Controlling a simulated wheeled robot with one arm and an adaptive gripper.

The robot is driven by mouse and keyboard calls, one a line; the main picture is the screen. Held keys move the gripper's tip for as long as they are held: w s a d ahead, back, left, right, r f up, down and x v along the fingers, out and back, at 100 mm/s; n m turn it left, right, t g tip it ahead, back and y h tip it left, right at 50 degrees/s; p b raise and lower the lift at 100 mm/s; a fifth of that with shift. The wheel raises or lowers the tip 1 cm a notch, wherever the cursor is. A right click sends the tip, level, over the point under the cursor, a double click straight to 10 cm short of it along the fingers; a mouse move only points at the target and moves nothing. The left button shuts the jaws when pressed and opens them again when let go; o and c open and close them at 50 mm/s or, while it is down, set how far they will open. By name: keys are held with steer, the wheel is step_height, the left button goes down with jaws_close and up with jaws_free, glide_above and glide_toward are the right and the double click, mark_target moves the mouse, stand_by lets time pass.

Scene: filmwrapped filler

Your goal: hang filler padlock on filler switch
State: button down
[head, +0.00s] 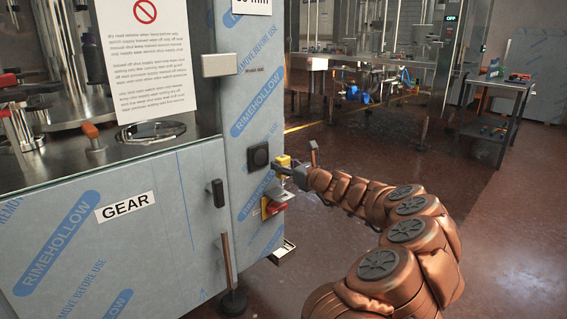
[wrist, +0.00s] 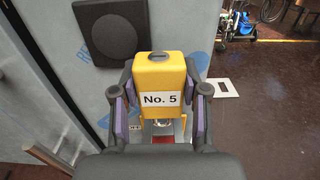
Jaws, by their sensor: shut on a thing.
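The yellow filler padlock (wrist: 160,76), labelled "No. 5", is between the fingers of my gripper (wrist: 159,92) in the wrist view. The gripper is shut on its sides. In the head view the padlock (head: 282,163) is at the filler's side panel, just above the red and yellow filler switch (head: 272,205). In the wrist view a bit of metal and red shows below the padlock. I cannot tell whether the shackle passes through the switch. My gripper (head: 285,174) reaches the panel from the right.
A square black cover (head: 258,156) is on the panel left of the padlock. The film-wrapped filler cabinet (head: 120,235) has a black handle (head: 217,193). A small open tray (head: 282,253) sticks out below the switch. A cart (head: 493,110) stands far right; the floor between is clear.

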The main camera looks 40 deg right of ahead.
mark_target(284, 185)
steer(key=shift+f+b, duration=1.25)
steer(key=shift+f, duration=2)
steer(key=shift+f, duration=0.4)
steer(key=c, duration=0.5)
jaws_free()
steer(key=shift+s, duration=0.1)
steer(key=s, duration=1.1)
steer(key=shift+s, duration=0.4)
steer(key=shift+a, duration=0.15)
